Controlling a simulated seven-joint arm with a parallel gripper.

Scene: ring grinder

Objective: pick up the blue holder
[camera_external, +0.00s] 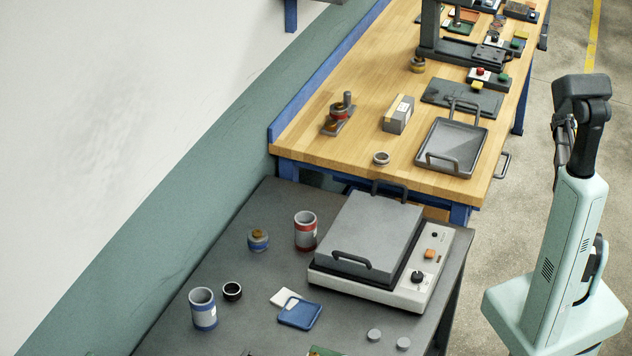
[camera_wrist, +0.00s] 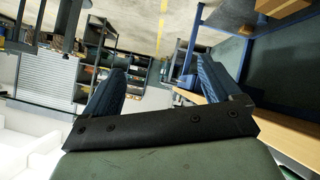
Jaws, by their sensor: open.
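A flat blue holder (camera_external: 300,314) lies on the dark grey table in the external view, with a white card-like piece (camera_external: 284,297) touching or very near its upper left side. My gripper (camera_wrist: 160,68) is open and empty in the wrist view, its two dark blue fingers spread wide. My arm stands at the right of the external view, well away from the holder, and I cannot make out the fingers clearly there. The wrist view points away across the room and does not show the holder.
A wooden bench (camera_external: 330,160) stands behind.

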